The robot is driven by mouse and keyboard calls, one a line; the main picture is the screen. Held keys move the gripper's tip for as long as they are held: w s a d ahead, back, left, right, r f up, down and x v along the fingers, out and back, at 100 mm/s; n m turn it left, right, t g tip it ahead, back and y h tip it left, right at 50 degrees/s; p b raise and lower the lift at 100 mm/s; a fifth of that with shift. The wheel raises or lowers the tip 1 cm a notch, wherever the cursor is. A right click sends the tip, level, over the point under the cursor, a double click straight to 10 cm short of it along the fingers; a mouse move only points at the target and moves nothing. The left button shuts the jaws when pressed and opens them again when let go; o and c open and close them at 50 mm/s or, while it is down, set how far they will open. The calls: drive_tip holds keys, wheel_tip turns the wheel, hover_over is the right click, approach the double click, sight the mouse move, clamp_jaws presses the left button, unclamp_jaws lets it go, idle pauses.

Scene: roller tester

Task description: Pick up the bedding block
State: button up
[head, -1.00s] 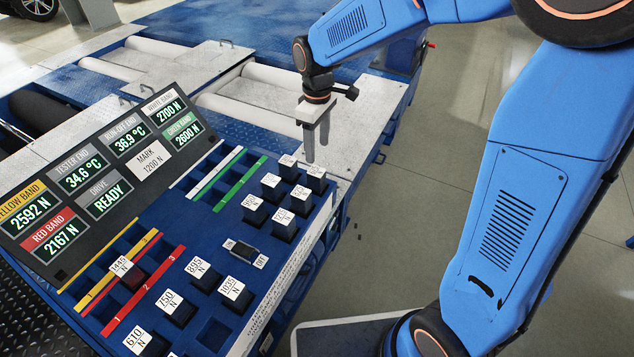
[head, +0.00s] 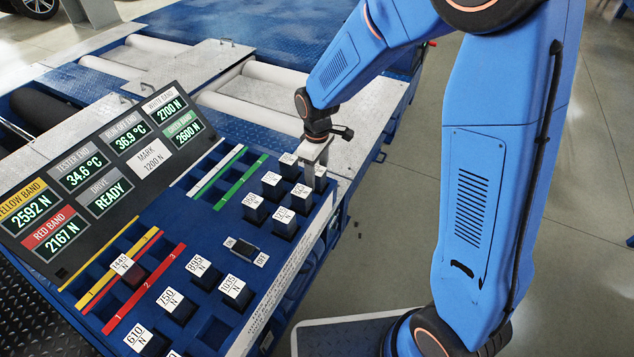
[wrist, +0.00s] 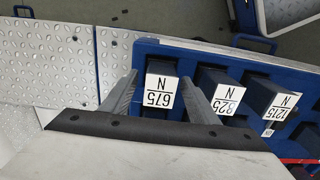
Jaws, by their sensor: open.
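No block carries the word bedding; the blocks are dark, with white number labels. In the wrist view, a block marked 675 N (wrist: 160,90) stands upright in the blue tray's end slot. My gripper (wrist: 159,77) is open, with one finger on each side of this block. I cannot tell whether the fingers touch it. In the head view, my gripper (head: 316,172) is down at the far right end of the block rows and partly hides the block there.
Close neighbours are several labelled blocks, one here (head: 302,193). The display panel (head: 105,170) rises at left.

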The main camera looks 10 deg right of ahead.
drive_tip(key=shift+f, duration=0.3)
drive_tip(key=shift+c, duration=0.3)
drive_tip(key=c, duration=1.3)
drive_tip(key=shift+r, duration=0.15)
